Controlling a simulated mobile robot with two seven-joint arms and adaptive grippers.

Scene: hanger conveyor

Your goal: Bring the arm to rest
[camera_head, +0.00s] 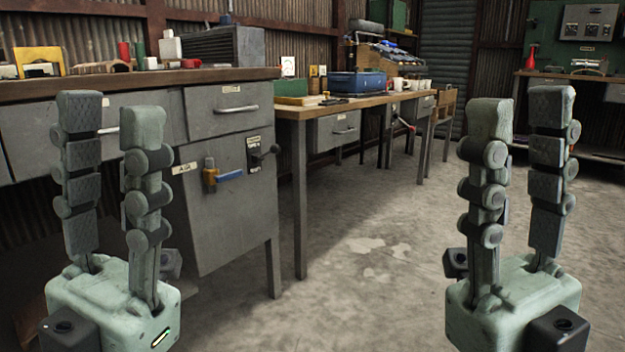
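My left gripper (111,112) stands upright at the left of the head view, its two fingers apart with nothing between them. It shows in front of the grey workbench drawers. My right gripper (520,110) stands upright at the right, its two fingers also apart and empty. It shows in front of the open floor and the back bench. Most of both arms below the grippers is out of view. No hanger or conveyor shows.
A grey workbench (255,74) with drawers and a cabinet fills the left. A lower wooden table (318,109) carries a blue toolbox (356,85) and other items. A bench (575,75) stands at the back right. The concrete floor (370,240) between my grippers is clear.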

